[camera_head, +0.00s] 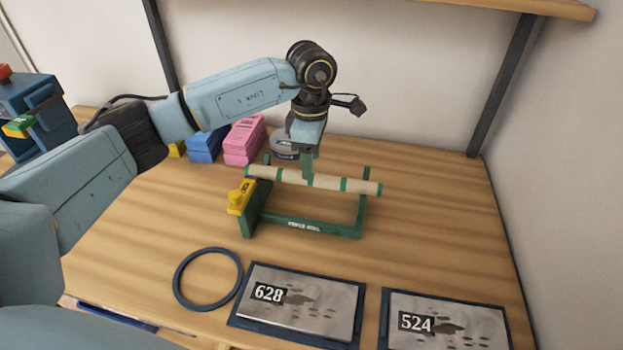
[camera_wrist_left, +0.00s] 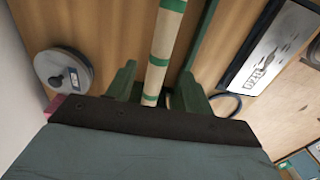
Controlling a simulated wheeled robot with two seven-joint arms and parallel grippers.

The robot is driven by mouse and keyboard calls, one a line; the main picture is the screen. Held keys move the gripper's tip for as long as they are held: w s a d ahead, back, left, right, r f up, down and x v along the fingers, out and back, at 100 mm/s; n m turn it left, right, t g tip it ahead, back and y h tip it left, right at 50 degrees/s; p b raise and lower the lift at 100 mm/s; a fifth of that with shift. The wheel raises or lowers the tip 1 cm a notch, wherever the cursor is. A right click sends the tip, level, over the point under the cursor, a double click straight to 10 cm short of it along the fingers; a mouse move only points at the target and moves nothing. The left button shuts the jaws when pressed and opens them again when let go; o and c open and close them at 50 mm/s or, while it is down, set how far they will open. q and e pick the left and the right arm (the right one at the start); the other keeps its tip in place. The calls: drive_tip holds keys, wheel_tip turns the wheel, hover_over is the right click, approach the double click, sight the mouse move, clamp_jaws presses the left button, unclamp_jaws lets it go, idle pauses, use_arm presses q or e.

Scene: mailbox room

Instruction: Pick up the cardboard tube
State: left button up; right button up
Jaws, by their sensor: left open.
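The cardboard tube (camera_head: 328,183) is tan with green bands. It lies across the green stand (camera_head: 300,226), raised above the wooden table. My left gripper (camera_head: 309,172) points down over the middle of the tube, with its fingers at the tube's height. In the left wrist view the open gripper (camera_wrist_left: 157,80) has one green finger on each side of the tube (camera_wrist_left: 163,40). I cannot tell whether a finger touches it. The tube's near part is hidden behind the gripper body in that view. My right gripper is not in view.
A yellow piece (camera_head: 239,197) sits at the stand's left end. Pink (camera_head: 245,140) and blue (camera_head: 206,145) blocks and a round grey object (camera_head: 284,146) stand behind. A dark ring (camera_head: 208,279) and plates 628 (camera_head: 318,308) and 524 (camera_head: 455,325) lie in front. The table's right side is clear.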

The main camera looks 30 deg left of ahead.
use_arm(q)
wheel_tip(320, 180, down, 5)
drive_tip(key=shift+r, duration=0.2)
drive_tip(key=c, duration=1.1)
